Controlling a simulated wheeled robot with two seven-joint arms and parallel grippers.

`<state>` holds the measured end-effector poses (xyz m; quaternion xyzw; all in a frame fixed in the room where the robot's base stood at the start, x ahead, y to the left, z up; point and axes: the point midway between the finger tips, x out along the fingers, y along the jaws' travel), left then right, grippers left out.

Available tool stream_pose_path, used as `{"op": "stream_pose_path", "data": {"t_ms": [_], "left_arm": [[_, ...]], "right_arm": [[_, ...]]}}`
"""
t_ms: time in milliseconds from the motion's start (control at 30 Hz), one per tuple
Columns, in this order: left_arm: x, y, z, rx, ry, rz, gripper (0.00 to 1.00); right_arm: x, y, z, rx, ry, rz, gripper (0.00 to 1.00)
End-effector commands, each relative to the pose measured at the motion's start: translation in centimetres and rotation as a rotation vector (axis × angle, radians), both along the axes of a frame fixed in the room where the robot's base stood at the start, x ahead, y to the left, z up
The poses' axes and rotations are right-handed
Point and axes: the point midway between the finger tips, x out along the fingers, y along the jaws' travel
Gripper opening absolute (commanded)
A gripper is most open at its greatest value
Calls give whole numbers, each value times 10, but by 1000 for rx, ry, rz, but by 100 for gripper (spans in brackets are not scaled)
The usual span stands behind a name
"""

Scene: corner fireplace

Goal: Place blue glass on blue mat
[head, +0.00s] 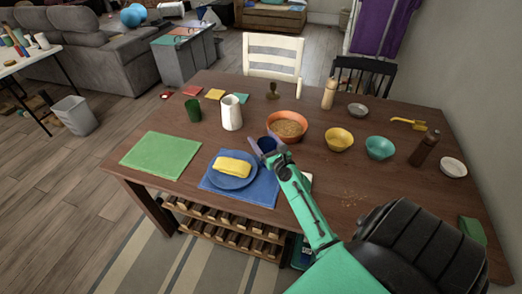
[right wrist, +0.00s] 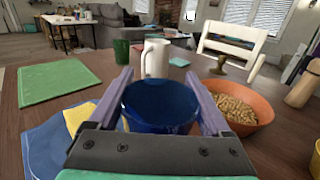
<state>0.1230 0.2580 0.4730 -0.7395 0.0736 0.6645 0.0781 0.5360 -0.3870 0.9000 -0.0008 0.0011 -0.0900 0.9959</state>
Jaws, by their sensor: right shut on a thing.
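The blue glass (right wrist: 160,104) stands between the two fingers of my right gripper (head: 266,149), which is shut on it. In the head view the blue glass (head: 268,143) is partly hidden by the fingers. The blue mat (head: 262,189) lies on the table's near side and bears a blue plate (head: 223,181) with a folded yellow cloth (head: 233,167). My gripper and the glass are at the mat's far right corner; I cannot tell how high the glass is. The mat (right wrist: 45,148) also shows at the left of the right wrist view. My left gripper is not in view.
An orange bowl of cereal (head: 288,127) is close to the right of the glass. A white pitcher (head: 231,113) and a green glass (head: 193,111) stand behind it. A green mat (head: 160,155) lies left. Yellow and teal bowls are farther right.

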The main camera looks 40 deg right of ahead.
Motion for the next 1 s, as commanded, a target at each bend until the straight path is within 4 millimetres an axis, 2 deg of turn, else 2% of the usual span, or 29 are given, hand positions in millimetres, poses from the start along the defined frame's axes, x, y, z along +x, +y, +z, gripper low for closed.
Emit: {"op": "stream_pose_path", "data": {"t_ms": [33, 233, 500, 633, 667, 700, 1000], "left_arm": [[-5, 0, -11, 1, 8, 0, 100], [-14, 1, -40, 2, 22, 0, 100], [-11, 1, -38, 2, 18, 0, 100], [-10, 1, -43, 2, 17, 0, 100], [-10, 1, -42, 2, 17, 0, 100], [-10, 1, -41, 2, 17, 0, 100], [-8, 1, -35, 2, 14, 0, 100]], "right_arm": [[1, 0, -11, -3, -3, 1, 0], [1, 0, -50, -3, -1, 1, 0], [0, 0, -49, 0, -3, 0, 0], [1, 0, -54, 0, -3, 0, 0], [0, 0, -53, 1, -2, 0, 90], [0, 0, -53, 1, -2, 0, 100], [1, 1, -47, 0, -3, 0, 100]]}}
